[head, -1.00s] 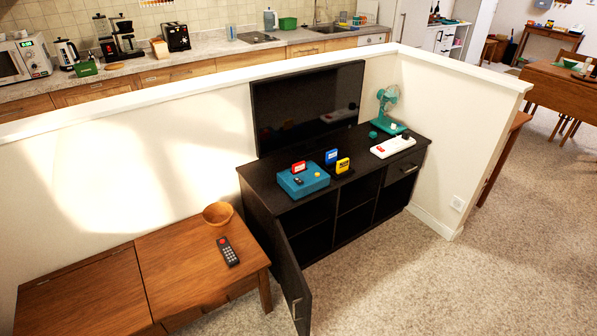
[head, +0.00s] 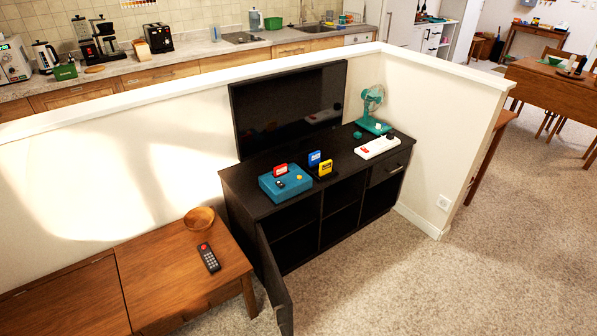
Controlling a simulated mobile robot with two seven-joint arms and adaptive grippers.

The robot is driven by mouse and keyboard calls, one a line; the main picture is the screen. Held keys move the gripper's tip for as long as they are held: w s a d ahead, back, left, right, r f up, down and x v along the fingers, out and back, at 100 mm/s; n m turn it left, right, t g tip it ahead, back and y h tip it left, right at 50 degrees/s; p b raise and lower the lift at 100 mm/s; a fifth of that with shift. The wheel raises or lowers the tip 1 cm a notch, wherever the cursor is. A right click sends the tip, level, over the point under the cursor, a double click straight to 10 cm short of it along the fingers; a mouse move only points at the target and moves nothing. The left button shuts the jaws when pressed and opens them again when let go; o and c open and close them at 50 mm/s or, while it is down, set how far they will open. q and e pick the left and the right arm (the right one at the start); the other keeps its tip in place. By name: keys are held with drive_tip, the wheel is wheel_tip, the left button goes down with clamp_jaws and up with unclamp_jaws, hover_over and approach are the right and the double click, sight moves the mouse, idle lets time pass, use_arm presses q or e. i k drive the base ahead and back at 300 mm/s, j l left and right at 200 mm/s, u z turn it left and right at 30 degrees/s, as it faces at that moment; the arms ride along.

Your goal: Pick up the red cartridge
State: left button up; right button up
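The red cartridge (head: 280,170) stands upright on top of the teal console box (head: 284,186), toward its back edge. I cannot tell whether it sits in a slot. A blue cartridge (head: 314,158) and a yellow cartridge (head: 325,169) stand just to its right on the black cabinet top (head: 240,180). Neither of my grippers shows in the head view.
The black TV (head: 290,108) stands behind the cartridges. A white power strip (head: 377,147) and a teal fan (head: 373,108) are to the right. The cabinet's left door (head: 275,285) hangs open into the floor space. A wooden table (head: 180,285) with bowl and remote is at left. Carpet (head: 400,285) in front is clear.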

sight(281, 169)
drive_tip(key=i+l+z, duration=0.25)
drive_tip(key=l+z, duration=0.15)
drive_tip(key=i+l+z, duration=0.5)
drive_tip(key=i+l, duration=0.3)
drive_tip(key=i, duration=0.15)
drive_tip(key=i+l, duration=0.35)
drive_tip(key=i, duration=0.2)
drive_tip(key=i+j+u, duration=0.1)
drive_tip(key=i+u, duration=0.15)
drive_tip(key=u, duration=0.25)
drive_tip(key=i+u, duration=0.3)
drive_tip(key=u, duration=0.2)
drive_tip(key=i+l+u, duration=0.1)
drive_tip(key=i+u, duration=0.15)
drive_tip(key=u, duration=0.2)
drive_tip(key=i+j+u, duration=0.3)
drive_tip(key=i, duration=0.15)
drive_tip(key=i+u, duration=0.35)
drive_tip(key=i+l, duration=0.05)
drive_tip(key=i, duration=0.05)
